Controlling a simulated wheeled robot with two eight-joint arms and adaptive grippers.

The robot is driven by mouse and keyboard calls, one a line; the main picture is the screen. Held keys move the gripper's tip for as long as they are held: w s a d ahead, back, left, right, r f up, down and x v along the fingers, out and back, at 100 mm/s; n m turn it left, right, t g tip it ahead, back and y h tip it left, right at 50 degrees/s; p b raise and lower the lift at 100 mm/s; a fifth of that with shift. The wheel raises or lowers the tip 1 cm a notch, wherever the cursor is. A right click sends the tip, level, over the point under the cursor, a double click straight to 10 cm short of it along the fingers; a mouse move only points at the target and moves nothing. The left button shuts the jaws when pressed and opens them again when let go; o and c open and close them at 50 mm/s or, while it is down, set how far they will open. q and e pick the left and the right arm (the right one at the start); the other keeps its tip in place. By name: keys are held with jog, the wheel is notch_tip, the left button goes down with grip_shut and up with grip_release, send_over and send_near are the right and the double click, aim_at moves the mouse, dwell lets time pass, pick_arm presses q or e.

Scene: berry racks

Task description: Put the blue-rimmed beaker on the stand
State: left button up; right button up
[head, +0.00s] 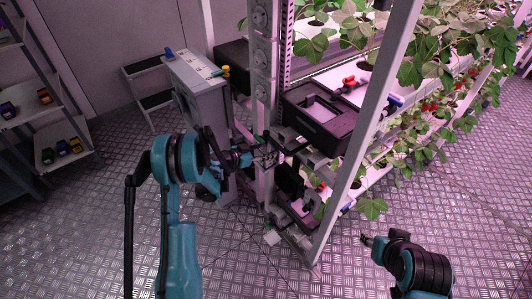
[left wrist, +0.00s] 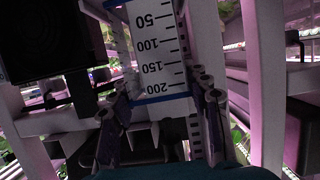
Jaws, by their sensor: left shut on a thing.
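In the left wrist view the blue-rimmed beaker (left wrist: 160,62) is clear, with dark marks from 50 to 200 and a blue band across its lower part. My left gripper (left wrist: 162,98) has one finger on each side of it and is shut on it. In the head view my left gripper (head: 266,153) is beside the rack's near upright; the beaker is too small to make out there. My right gripper (head: 368,240) is low at the right, over the floor, and its jaws are too small to judge. I cannot single out the stand in either view.
A white plant rack (head: 385,95) with strawberry plants fills the right; a black crate (head: 318,120) sits on it. A grey cabinet (head: 200,88) stands behind my left arm. A shelf (head: 60,128) with small coloured items is at far left. Metal floor lies open in front.

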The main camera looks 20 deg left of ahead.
pick_arm(q)
jog(key=shift+r, duration=0.1)
jog(key=o, duration=1.1)
jog(key=shift+o, duration=0.2)
